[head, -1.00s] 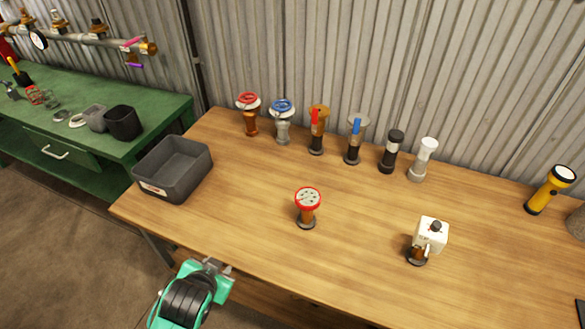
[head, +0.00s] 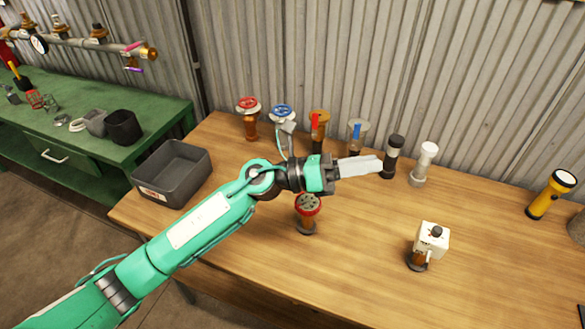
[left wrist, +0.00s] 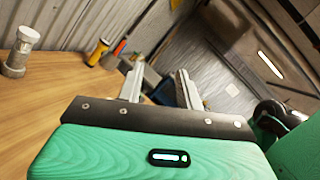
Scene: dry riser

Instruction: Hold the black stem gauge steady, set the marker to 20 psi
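A black-topped cylinder with a pale middle band (head: 391,156), which looks like the black stem gauge, stands upright in the back row on the wooden table. I cannot read its scale or marker. My left gripper (head: 376,166) reaches in from the left above the table, its fingertips beside or in front of that cylinder; contact cannot be told. The left wrist view shows its two fingers (left wrist: 158,80) apart with nothing between them. A white-topped cylinder (head: 424,163) stands just right of the black one; it seems to show at the left wrist view's left edge (left wrist: 19,52). My right gripper is out of view.
Red-wheel (head: 249,118), blue-wheel (head: 281,112) and lever fittings stand left along the back. A red-topped fitting (head: 307,212) is under my arm. A white-box fitting (head: 431,240), grey bin (head: 172,172) and yellow flashlight (head: 550,194) are on the table. The right front is clear.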

